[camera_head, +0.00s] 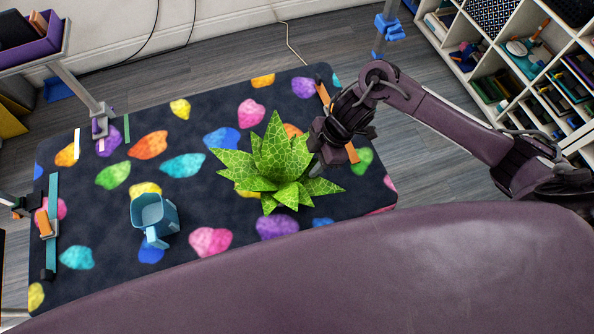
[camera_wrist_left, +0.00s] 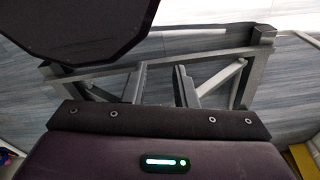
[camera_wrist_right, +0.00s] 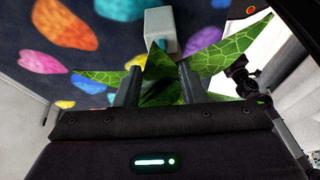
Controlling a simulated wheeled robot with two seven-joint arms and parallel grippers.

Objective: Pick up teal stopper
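I cannot surely pick out the teal stopper. A teal bar (camera_head: 52,245) lies along the mat's left edge with a small orange piece across it. My right gripper (camera_head: 322,160) is at the right side of the spiky green plant (camera_head: 265,165). Its fingers are apart, with green leaves showing between and beyond them (camera_wrist_right: 160,88); no clear grip shows. My left gripper (camera_wrist_left: 160,88) is open and empty, with grey floor beyond it.
The dark mat (camera_head: 190,250) has colourful stone shapes printed on it. An orange-brown bar (camera_head: 323,93) lies at its right edge. A purple tray (camera_head: 30,40) on a stand is at top left. White shelves (camera_head: 500,50) stand at top right. The mat's front middle is clear.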

